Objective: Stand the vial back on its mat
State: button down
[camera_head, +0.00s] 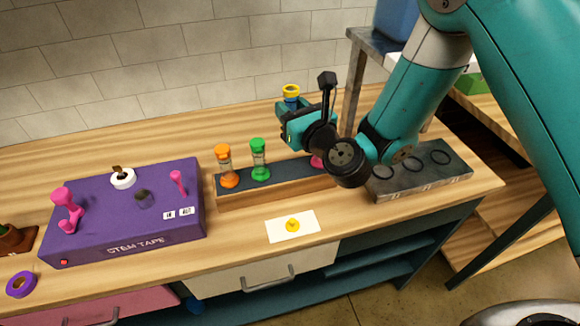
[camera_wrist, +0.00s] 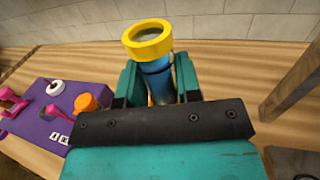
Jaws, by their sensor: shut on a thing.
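The vial with a yellow rim (camera_head: 291,91) and a blue body is held upright or nearly so in my gripper (camera_head: 293,115). In the wrist view the vial (camera_wrist: 156,75) stands between the two teal fingers of my gripper (camera_wrist: 158,85), which are shut on it. Its lower end is hidden by the gripper. A white mat (camera_head: 276,232) with a yellow spot lies flat on the wooden counter near the front edge. Nothing stands on it. My gripper and the vial are up behind the mat, over the far side of the dark rack.
The dark rack strip (camera_head: 243,184) holds an orange vial (camera_head: 224,165) and a green vial (camera_head: 259,160); something pink shows partly behind my arm. A purple stem tape box (camera_head: 110,220) stands left. A grey block with dark rings (camera_head: 440,178) is right. Counter around the mat is clear.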

notch_tip(320, 180, down, 12)
jog(key=b, duration=1)
jog(key=shift+f, duration=0.15)
jog(key=shift+f+b, duration=0.15)
jog(key=shift+b, duration=0.2)
jog(key=c, duration=0.8)
grip_release()
